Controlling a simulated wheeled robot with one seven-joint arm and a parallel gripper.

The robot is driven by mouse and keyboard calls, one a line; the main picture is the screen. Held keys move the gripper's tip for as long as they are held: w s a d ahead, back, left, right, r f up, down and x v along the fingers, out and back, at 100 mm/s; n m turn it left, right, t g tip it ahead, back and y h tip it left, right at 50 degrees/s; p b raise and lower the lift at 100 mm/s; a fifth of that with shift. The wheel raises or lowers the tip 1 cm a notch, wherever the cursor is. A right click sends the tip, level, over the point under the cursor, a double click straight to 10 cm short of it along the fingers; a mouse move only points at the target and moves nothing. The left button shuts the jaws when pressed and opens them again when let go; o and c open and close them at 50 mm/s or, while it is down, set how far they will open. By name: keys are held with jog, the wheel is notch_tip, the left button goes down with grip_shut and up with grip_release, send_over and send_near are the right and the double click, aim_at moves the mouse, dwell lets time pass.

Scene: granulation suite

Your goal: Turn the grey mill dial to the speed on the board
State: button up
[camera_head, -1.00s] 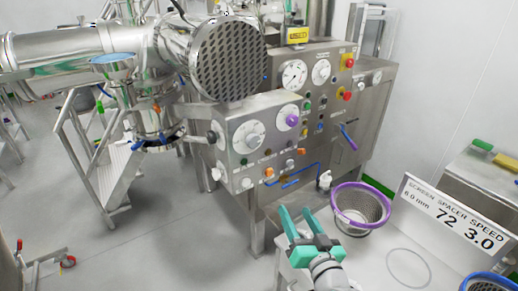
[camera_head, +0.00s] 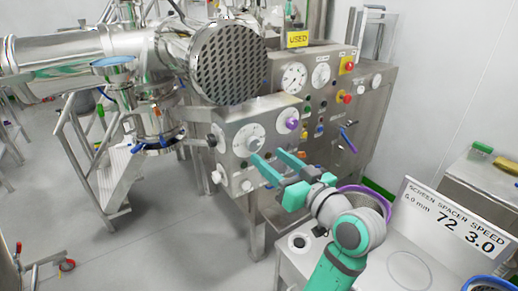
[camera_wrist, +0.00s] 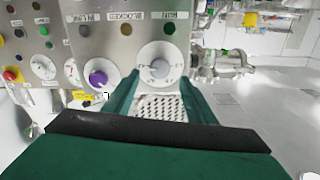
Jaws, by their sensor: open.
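The mill dial (camera_head: 253,143) is a grey knob on a round white scale on the steel panel. It also shows in the wrist view (camera_wrist: 159,67), ahead of and between my fingers; its exact setting is too small to read. My gripper (camera_head: 266,157) has teal fingers and is open and empty. It is just below and in front of the dial, apparently not touching it. The board (camera_head: 455,220) at the right reads screen 6.0 mm, spacer 72, speed 3.0.
A purple knob (camera_head: 292,124) sits right of the dial, with several buttons and gauges around. A yellow USED tag (camera_head: 298,39) tops the cabinet. The purple-rimmed basket (camera_head: 378,190) is partly hidden by my arm. A perforated drum face (camera_head: 228,65) is above the dial.

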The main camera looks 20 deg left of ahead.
aim_at(255, 146)
jog(key=shift+x, duration=3.05)
jog(key=c, duration=1)
